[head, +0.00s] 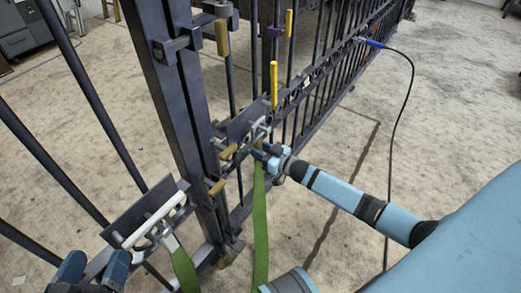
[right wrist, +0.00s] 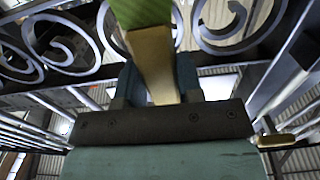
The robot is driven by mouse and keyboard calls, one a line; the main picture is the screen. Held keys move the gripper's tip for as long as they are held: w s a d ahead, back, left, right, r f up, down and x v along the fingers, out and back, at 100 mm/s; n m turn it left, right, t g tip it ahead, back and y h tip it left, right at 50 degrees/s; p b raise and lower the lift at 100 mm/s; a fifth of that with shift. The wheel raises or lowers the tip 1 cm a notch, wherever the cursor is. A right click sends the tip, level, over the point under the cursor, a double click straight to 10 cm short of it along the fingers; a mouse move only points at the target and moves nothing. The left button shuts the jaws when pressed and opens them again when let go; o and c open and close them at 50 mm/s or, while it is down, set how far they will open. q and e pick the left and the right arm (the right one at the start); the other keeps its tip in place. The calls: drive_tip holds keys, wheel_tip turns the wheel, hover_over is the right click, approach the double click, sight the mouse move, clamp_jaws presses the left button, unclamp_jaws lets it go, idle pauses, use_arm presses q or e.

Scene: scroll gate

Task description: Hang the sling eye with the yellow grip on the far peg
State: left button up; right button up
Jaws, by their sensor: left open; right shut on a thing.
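My right gripper (head: 262,153) is shut on the yellow grip (right wrist: 152,62) of the sling, which shows between its fingers in the right wrist view. The green strap (head: 260,215) hangs straight down below this gripper. A pale metal eye (head: 258,130) shows just above the fingers, close against the far bracket plate (head: 240,122). I cannot tell whether it is around the far peg or only beside it. The sling's other green end (head: 184,268) hangs at the pale near bar (head: 152,217). My left gripper (head: 95,268) is open and empty, just left of that end.
The dark gate post (head: 172,110) stands between the two bracket plates. Brass handles (head: 228,151) stick out beside the far plate. Gate bars and scrollwork (right wrist: 225,22) run close behind the right gripper. A black cable (head: 402,130) hangs at right. Bare floor (head: 455,110) lies right of the gate.

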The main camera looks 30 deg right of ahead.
idle(0.3)
drive_tip(key=o, duration=1.3)
drive_tip(key=shift+o, duration=0.2)
